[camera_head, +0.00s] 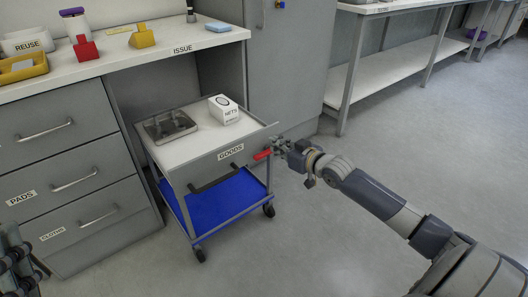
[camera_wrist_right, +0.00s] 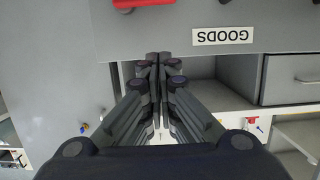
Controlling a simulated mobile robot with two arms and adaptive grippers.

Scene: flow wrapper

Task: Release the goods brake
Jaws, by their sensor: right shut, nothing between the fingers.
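The goods cart (camera_head: 205,160) is a small grey trolley with a white top, a blue lower shelf and a "GOODS" label (camera_head: 230,152). A red lever (camera_head: 262,154), which looks like the brake, sticks out at the cart's right front corner. It also shows at the top edge of the right wrist view (camera_wrist_right: 140,3), partly cut off. My right gripper (camera_head: 279,147) is shut and empty, close beside the lever; in the wrist view its fingertips (camera_wrist_right: 158,58) are apart from it. My left gripper (camera_head: 12,252) shows only partly at the left edge, and its fingers are unclear.
A metal tray (camera_head: 170,125) and a white "NETS" box (camera_head: 224,109) stand on the cart top. A grey cabinet (camera_head: 290,70) stands behind. The floor (camera_head: 300,235) in front is clear.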

